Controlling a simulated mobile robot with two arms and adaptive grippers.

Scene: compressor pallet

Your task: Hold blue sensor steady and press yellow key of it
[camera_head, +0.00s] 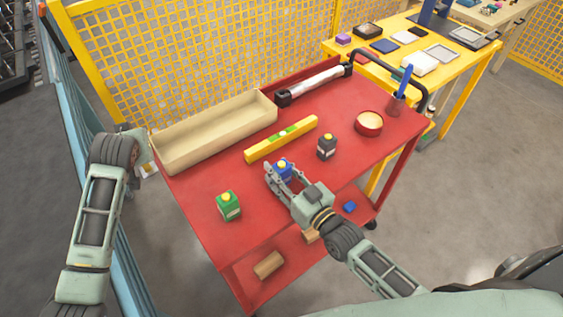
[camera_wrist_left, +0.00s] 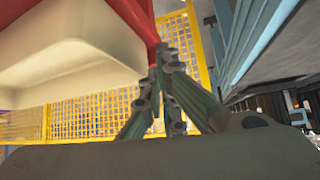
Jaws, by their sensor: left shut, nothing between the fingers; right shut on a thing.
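The blue sensor (camera_head: 283,170) stands on the red cart's top, with its yellow key (camera_head: 283,163) facing up. My right gripper (camera_head: 279,179) is shut on the blue sensor, with its fingers at the sensor's sides, partly hiding it. The yellow key is uncovered. My left arm reaches up at the left of the head view, by the cart's left edge; its fingers are not clear there. In the left wrist view, my left gripper (camera_wrist_left: 160,58) is shut and empty, fingertips together beside the beige tray's underside.
A yellow mesh fence (camera_head: 200,50) stands behind.

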